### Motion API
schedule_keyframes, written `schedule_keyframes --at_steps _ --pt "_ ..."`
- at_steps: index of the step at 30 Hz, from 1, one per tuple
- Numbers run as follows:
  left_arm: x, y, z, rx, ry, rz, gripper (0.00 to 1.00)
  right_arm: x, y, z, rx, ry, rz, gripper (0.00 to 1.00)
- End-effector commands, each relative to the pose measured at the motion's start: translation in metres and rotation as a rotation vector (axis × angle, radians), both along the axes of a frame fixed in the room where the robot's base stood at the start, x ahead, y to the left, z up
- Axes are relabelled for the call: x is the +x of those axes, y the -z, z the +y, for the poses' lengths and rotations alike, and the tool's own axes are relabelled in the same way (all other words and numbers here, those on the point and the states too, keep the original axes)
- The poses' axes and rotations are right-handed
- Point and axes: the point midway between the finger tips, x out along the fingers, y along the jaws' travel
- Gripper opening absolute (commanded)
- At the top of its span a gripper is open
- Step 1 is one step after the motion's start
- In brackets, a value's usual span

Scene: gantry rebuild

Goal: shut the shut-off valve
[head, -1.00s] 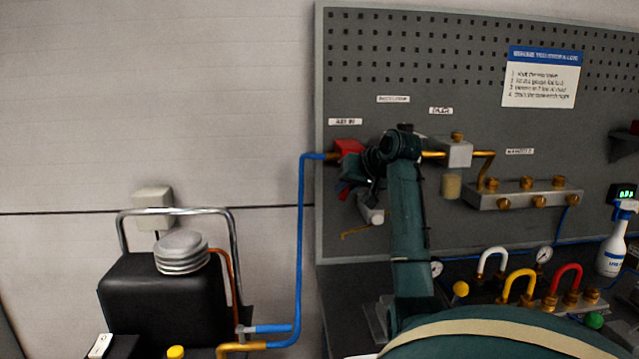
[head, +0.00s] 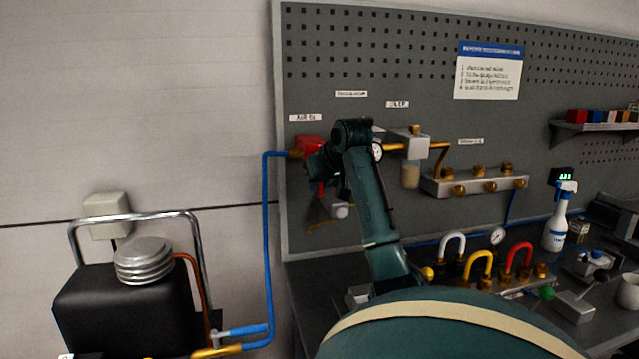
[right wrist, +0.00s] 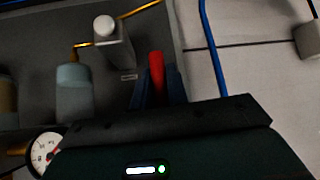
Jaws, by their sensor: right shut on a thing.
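The shut-off valve (head: 309,146) is a red body on the pipe under the "AIR IN" label, at the left edge of the pegboard. Its red lever (right wrist: 156,72) stands between the two fingers in the right wrist view. My right gripper (head: 318,168) is beside the valve, partly hidden by its own wrist, with a bit of red showing below it. In the right wrist view my right gripper (right wrist: 157,90) is shut on the red lever. My left gripper is not in view.
A blue pipe (head: 268,240) runs down left of the pegboard (head: 360,60) to a black compressor (head: 125,305). A gauge (head: 377,150), a filter bowl (head: 411,175) and a manifold (head: 475,184) are right of my wrist. A spray bottle (head: 556,225) stands on the bench.

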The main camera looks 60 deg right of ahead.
Motion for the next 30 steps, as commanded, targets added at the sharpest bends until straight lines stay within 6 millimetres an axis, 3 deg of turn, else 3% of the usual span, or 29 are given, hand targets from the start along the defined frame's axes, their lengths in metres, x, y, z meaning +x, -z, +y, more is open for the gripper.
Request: schedule_keyframes --at_steps 5,6,13,23,30 --pt "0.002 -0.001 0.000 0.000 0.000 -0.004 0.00 -0.001 -0.001 -0.001 -0.006 0.001 0.004 0.00" --pt "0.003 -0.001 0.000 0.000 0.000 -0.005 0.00 -0.001 -0.001 -0.001 -0.006 0.001 0.004 0.17" --pt "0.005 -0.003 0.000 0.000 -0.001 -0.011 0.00 -0.001 0.000 -0.001 -0.003 0.001 0.003 0.36" --pt "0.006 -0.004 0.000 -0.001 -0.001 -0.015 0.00 -0.002 -0.003 0.001 -0.002 0.001 -0.001 0.37" --pt "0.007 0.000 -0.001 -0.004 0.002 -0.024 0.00 -0.023 -0.029 0.017 -0.007 0.003 -0.003 0.37"
